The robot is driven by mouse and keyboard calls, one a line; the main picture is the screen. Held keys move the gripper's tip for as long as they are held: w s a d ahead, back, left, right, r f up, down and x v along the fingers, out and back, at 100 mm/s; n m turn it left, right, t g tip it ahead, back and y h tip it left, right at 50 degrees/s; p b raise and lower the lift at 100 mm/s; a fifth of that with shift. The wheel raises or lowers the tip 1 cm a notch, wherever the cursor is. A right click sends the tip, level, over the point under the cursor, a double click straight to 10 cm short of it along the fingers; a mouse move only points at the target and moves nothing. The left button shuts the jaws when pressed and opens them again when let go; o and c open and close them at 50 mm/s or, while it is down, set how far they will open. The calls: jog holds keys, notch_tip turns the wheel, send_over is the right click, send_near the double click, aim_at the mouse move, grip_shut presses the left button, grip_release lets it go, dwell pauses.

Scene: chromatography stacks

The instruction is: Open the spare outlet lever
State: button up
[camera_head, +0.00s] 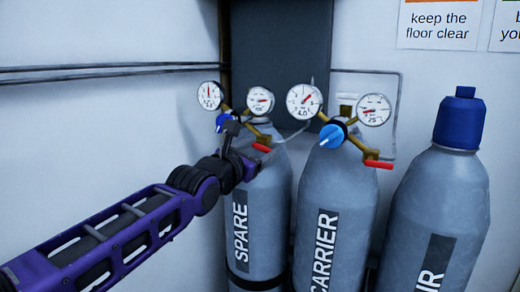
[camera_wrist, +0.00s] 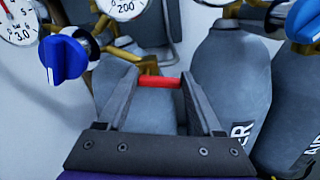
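The spare cylinder (camera_head: 262,215) stands upright at the left of the stacks, with brass regulator, two gauges and a blue knob on top. Its red outlet lever (camera_head: 262,147) shows just above my gripper (camera_head: 247,162) in the head view. In the wrist view my gripper (camera_wrist: 160,82) is open, one finger on each side. The red lever (camera_wrist: 160,81) lies crosswise between the fingertips, its ends close to or behind them. I cannot tell whether they touch it. My gripper and wrist hide part of the spare regulator in the head view.
The carrier cylinder (camera_head: 335,200) with gauges, blue knob and its own red lever (camera_head: 378,164) stands close on the right. A blue-capped cylinder (camera_head: 440,205) is further right. Pipes (camera_head: 110,70) run along the left wall. Free room lies left of the spare cylinder.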

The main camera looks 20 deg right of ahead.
jog(key=c, duration=0.6)
jog(key=shift+r+n+p, duration=0.2)
jog(key=shift+n+p, duration=0.2)
jog(key=shift+n, duration=0.3)
jog(key=shift+n+p, duration=0.3)
jog(key=shift+n, duration=0.6)
jog(key=o, duration=1.3)
jog(key=shift+o, duration=0.2)
